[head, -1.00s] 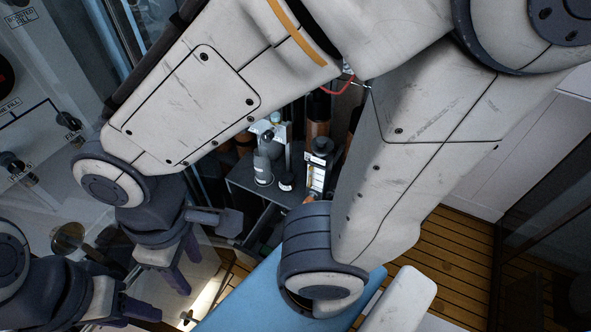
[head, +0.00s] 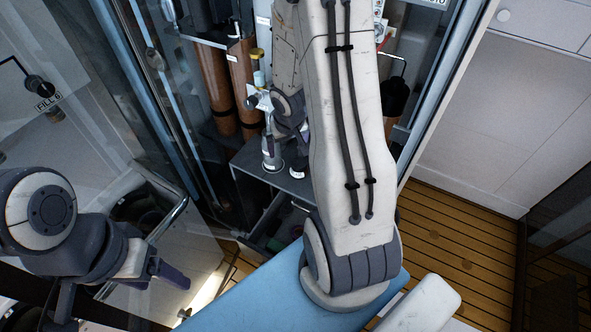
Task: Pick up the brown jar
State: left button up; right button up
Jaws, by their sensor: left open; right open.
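A small dark jar (head: 299,170) with a pale label stands on the grey shelf (head: 262,181) in the cabinet; it is too dark to tell for sure that it is brown. A grey bottle (head: 271,152) stands just left of it. My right gripper (head: 297,132) is over the shelf, above and close to the jar. Its fingers are small and partly hidden by my own arm, and I see nothing held in it. My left gripper (head: 118,288) is open and empty at the lower left, far from the jar.
Tall brown cylinders (head: 214,88) stand behind the shelf at left. A glass door (head: 165,100) with a metal handle is open to the left. A blue surface (head: 255,295) lies in front. My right arm hides the shelf's right part. Wooden floor (head: 455,240) is clear at right.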

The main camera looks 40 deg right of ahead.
jog(key=m+b, duration=0.1)
jog(key=b, duration=0.1)
send_over(299, 163)
jog(key=s, duration=0.2)
jog(key=f, duration=0.5)
jog(key=shift+s+a, duration=0.1)
jog(key=shift+a, duration=0.3)
jog(key=b+x, duration=0.4)
jog(key=x, duration=0.2)
jog(key=shift+f, duration=0.25)
jog(key=shift+w+r, duration=0.1)
jog(key=shift+w, duration=0.15)
grip_shut()
